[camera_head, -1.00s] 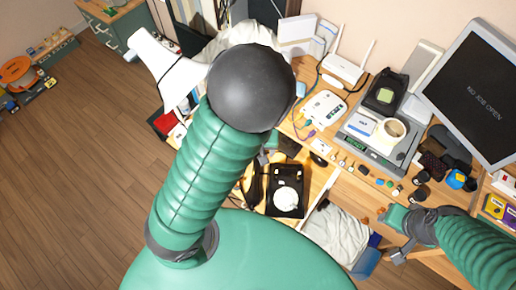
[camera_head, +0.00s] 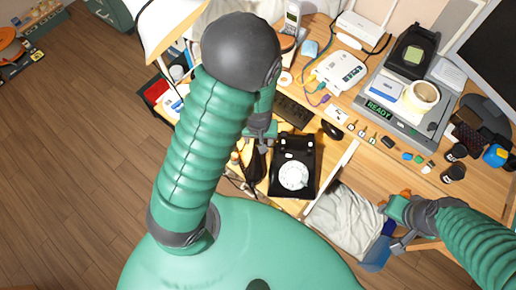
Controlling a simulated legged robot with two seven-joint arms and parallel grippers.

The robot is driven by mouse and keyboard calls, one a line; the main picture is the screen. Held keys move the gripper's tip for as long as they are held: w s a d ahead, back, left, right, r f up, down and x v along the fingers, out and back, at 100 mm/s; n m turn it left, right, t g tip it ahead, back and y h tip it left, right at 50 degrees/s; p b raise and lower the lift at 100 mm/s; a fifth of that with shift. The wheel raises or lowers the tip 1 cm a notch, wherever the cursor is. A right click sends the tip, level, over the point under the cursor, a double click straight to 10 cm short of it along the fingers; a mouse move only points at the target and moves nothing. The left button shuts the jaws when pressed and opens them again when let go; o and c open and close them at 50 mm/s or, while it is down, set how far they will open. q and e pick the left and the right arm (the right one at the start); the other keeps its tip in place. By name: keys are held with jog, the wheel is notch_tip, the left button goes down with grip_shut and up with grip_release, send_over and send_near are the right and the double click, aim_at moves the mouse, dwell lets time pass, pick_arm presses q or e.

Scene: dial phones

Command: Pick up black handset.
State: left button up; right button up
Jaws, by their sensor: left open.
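A black dial phone (camera_head: 307,163) with a white dial lies on the wooden desk, near the middle of the head view. A dark elongated shape (camera_head: 257,166), which looks like the black handset, is just left of the phone; my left arm partly hides its surroundings. My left gripper (camera_head: 262,133) is open and points down just above this shape, at the phone's upper left. I cannot tell whether it touches anything. My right gripper (camera_head: 393,226) is at the lower right, beside a white cloth, away from the phone. Its jaws are not clear.
A grey scale-like device (camera_head: 398,122) with a READY display bears a cup (camera_head: 421,96). A white router box (camera_head: 339,71), a black mouse (camera_head: 332,129) and several small items lie behind and right of the phone. A white cloth (camera_head: 343,220) is at the front. A monitor (camera_head: 492,50) stands right.

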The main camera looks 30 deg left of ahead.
aim_at(257, 144)
pick_arm(q)
jog(key=f, duration=0.1)
jog(key=f+b, duration=0.1)
jog(key=f, duration=0.1)
jog(key=f+b, duration=0.1)
jog(key=shift+w+a+f, duration=0.15)
jog(key=shift+a, duration=0.2)
jog(key=shift+w+f, duration=0.2)
jog(key=shift+f, duration=0.25)
jog(key=shift+c, duration=0.4)
jog(key=shift+s+r, duration=0.1)
jog(key=shift+c, duration=1.1)
grip_shut()
